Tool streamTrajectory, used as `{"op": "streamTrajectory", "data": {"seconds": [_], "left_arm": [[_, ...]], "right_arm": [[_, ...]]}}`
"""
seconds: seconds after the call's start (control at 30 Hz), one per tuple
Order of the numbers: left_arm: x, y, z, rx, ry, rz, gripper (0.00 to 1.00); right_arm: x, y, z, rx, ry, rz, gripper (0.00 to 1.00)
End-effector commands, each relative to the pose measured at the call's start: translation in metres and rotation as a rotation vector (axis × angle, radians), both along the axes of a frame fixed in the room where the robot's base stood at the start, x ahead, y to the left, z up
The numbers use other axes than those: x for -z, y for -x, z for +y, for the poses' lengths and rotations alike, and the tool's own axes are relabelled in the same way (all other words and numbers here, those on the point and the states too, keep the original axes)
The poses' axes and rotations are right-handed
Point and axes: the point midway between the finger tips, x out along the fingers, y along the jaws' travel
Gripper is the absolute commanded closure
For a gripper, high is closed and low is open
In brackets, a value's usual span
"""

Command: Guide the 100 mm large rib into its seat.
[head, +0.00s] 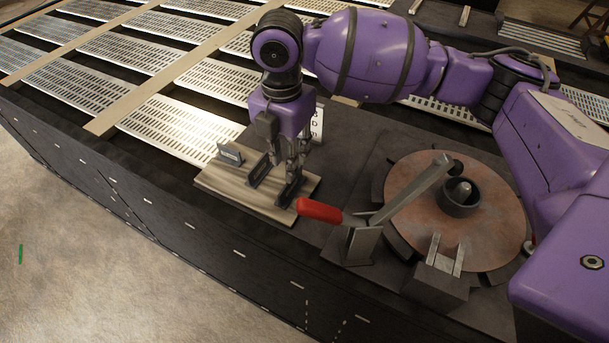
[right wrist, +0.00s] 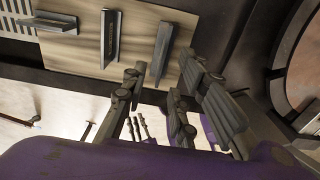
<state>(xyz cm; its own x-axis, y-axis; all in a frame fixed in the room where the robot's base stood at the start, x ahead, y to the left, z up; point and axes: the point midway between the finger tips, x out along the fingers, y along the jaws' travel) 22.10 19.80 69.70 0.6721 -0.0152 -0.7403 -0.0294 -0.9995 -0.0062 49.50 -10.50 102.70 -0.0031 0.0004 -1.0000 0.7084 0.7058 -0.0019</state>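My right gripper (head: 292,163) is over the board's right side, close to the right rib. In the right wrist view its fingers (right wrist: 168,80) are apart with nothing between them, and the right rib (right wrist: 163,50) stands just beyond. My left gripper is out of view.
Right of the board is a round reddish plate (head: 405,222) with a central hub (head: 460,197). A red-handled clamp (head: 320,210) stands at its left, and a block with two upright plates (head: 440,280) at its front. Slatted metal panels (head: 180,130) lie behind.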

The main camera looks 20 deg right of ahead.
Motion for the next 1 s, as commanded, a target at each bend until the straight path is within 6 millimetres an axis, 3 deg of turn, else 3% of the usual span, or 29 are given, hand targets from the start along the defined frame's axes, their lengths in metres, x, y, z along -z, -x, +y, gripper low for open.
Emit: {"op": "streamTrajectory", "data": {"seconds": [0.17,0.47,0.8,1.0], "left_arm": [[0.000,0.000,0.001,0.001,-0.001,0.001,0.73],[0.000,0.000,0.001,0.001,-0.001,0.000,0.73],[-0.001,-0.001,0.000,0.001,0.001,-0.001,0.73],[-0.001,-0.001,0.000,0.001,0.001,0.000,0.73]], "right_arm": [[0.003,0.000,0.000,0.001,0.000,0.000,0.73],[0.031,0.001,0.001,0.002,0.000,0.000,0.73],[0.075,0.002,0.003,0.002,-0.001,-0.003,0.73],[0.077,0.002,0.002,0.002,-0.001,-0.005,0.73]]}}
